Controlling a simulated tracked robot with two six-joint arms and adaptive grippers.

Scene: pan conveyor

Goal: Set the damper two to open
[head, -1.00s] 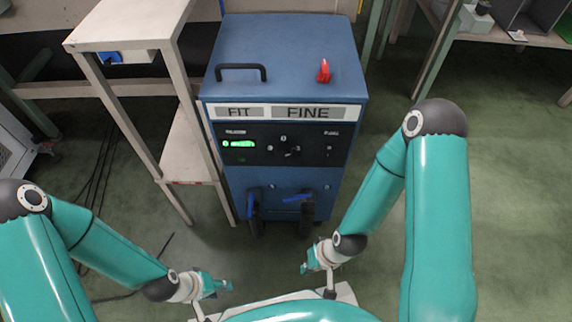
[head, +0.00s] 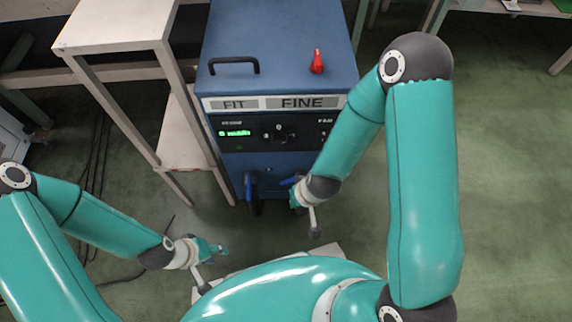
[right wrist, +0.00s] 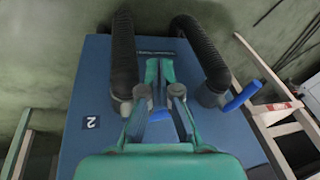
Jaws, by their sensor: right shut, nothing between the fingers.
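The blue cabinet (head: 285,75) stands ahead with two black hoses low on its front. Damper two has a blue lever (head: 290,181), mostly hidden behind my right gripper (head: 294,200). In the right wrist view a "2" label (right wrist: 91,122) is at the left, beside the left hose (right wrist: 122,60). There my right gripper (right wrist: 160,68) is shut and empty, in front of the cabinet face between the hoses. Blue lever parts (right wrist: 184,122) show behind its fingers; contact cannot be told. The other damper's blue lever (right wrist: 242,96) sticks out at the right hose. My left gripper (head: 217,250) is low, away from the cabinet; its jaw opening is unclear.
A pale shelf stand (head: 118,35) is close along the cabinet's left side. A red knob (head: 317,62) and a black handle (head: 235,67) are on the cabinet top. A control panel with a green display (head: 235,133) is above the hoses. Green floor is open to the right.

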